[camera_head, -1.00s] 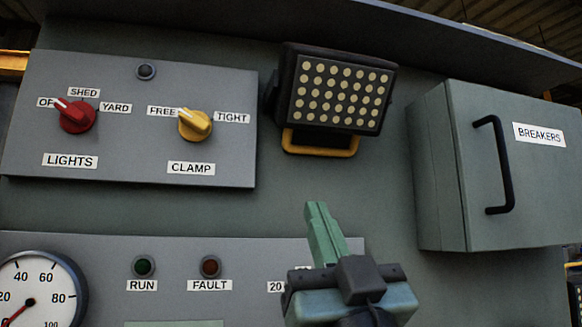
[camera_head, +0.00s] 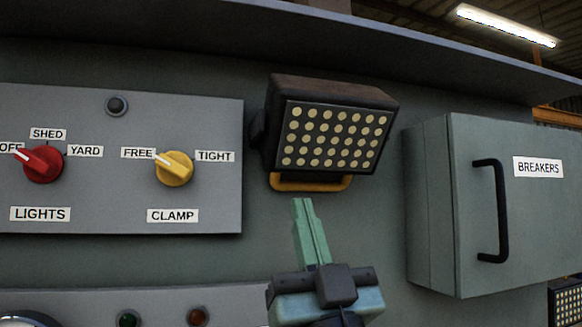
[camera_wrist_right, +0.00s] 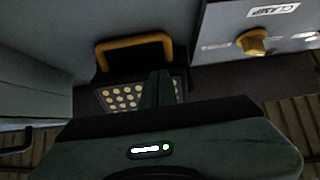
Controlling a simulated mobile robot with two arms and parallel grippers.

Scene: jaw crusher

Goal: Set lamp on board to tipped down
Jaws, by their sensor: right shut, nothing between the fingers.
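The lamp (camera_head: 330,125) is a dark box with a face of pale round LEDs, mounted on the grey board (camera_head: 375,215). A yellow handle (camera_head: 311,183) runs along its lower edge. Its face looks outward and somewhat downward. In the right wrist view the lamp (camera_wrist_right: 128,96) and its yellow handle (camera_wrist_right: 133,44) show beyond my fingers. My right gripper (camera_head: 303,203) is shut and empty, its fingertips pointing up just below the handle; I cannot tell if they touch it. It also shows in the right wrist view (camera_wrist_right: 158,76). My left gripper is not in view.
Left of the lamp is a panel with a red LIGHTS knob (camera_head: 42,164) and a yellow CLAMP knob (camera_head: 174,168). Right of it a BREAKERS box (camera_head: 535,215) with a black handle juts out. A ledge (camera_head: 300,40) overhangs above. A second lamp (camera_head: 567,304) shows at lower right.

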